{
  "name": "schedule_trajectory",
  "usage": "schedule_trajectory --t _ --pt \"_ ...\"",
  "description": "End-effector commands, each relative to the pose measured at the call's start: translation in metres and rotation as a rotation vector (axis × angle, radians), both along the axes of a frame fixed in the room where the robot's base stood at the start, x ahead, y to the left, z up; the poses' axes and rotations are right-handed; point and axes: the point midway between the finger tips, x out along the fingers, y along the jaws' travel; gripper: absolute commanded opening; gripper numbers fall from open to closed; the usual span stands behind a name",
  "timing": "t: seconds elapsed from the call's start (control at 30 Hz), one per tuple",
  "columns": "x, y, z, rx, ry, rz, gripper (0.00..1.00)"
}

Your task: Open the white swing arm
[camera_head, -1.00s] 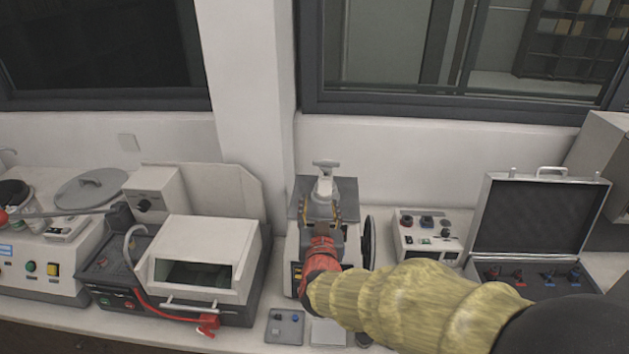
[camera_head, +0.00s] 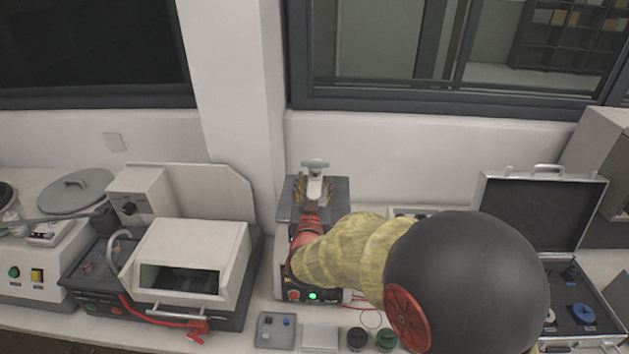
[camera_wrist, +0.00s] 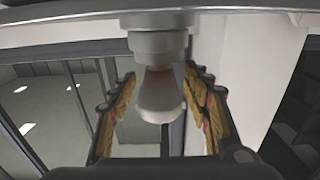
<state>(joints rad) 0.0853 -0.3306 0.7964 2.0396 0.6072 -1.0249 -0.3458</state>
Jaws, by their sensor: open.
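The white swing arm (camera_head: 315,165) stands on top of the mounting press (camera_head: 340,190), its crosspiece at the upper end. My gripper (camera_head: 313,181) is open, with one finger on each side of the white swing arm. In the wrist view, a pale rounded post of the swing arm (camera_wrist: 160,97) hangs between the two fingers of my gripper (camera_wrist: 160,85), with visible gaps on both sides. My arm hides much of the press front.
A white hooded machine (camera_head: 195,255) stands left of the press, with a red hose at its front. An open black case (camera_head: 530,215) stands to the right, partly behind my arm. A small grey tray (camera_head: 277,330) and dark round containers (camera_head: 357,339) lie in front.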

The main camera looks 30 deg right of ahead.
Motion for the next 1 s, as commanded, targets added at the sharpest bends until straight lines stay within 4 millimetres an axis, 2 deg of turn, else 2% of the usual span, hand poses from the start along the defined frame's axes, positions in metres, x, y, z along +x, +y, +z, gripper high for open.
schedule_trajectory --t 0.2,0.5,1.0 --pt "0.015 -0.01 0.0 -0.001 -0.001 0.0 0.48" --pt "0.016 -0.011 0.0 -0.001 -0.001 0.001 0.48" --pt "0.016 -0.011 0.0 -0.001 -0.001 0.001 0.2"
